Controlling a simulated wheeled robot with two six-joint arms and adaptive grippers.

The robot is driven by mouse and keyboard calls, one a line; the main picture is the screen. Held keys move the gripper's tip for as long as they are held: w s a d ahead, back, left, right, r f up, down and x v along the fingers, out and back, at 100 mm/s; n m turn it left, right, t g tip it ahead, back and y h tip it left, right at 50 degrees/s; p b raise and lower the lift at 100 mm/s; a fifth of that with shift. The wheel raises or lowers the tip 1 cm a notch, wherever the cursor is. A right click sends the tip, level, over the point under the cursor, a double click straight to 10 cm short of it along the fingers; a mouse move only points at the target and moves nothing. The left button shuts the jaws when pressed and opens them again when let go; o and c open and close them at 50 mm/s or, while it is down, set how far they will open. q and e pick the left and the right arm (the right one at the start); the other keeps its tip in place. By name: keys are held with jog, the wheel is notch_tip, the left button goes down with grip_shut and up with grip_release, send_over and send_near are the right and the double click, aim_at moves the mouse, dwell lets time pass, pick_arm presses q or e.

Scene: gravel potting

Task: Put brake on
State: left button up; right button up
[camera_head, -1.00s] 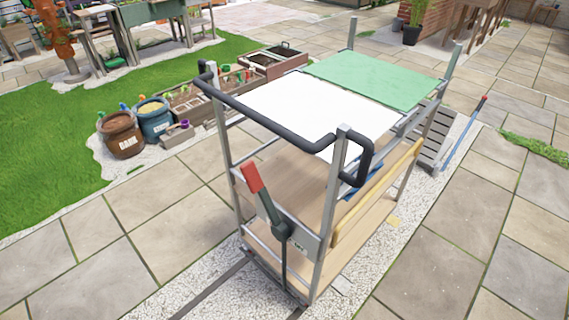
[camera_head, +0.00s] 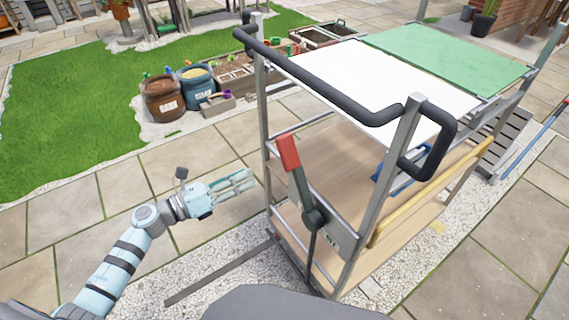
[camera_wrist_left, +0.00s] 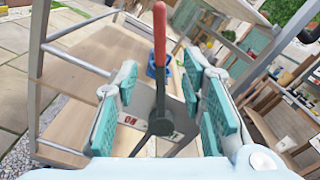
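The brake lever (camera_head: 303,195) is on the near end of the metal cart (camera_head: 386,170). It has a red grip at the top and a dark arm on a round pivot, and it stands nearly upright, tilted slightly left. My left gripper (camera_head: 243,182) is open and empty, to the left of the lever and apart from it. In the left wrist view the lever (camera_wrist_left: 160,55) shows between the open teal finger pads of the gripper (camera_wrist_left: 163,110), farther off. A plate (camera_wrist_left: 138,143) behind its pivot bears the letters "NO" or "ON", seen tilted. My right gripper is out of view.
The cart has a black push handle (camera_head: 340,98), a white top panel (camera_head: 335,75) and a green one (camera_head: 440,58). A dark rail (camera_head: 218,272) lies on gravel by its near end. Bare paving (camera_head: 120,190) is free to the left.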

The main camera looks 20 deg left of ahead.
aim_at(280, 157)
pick_arm(q)
jog(key=x, duration=1.3)
jog(key=shift+w+d+r, duration=0.1)
jog(key=shift+w, duration=0.1)
jog(key=shift+c, duration=0.4)
grip_shut()
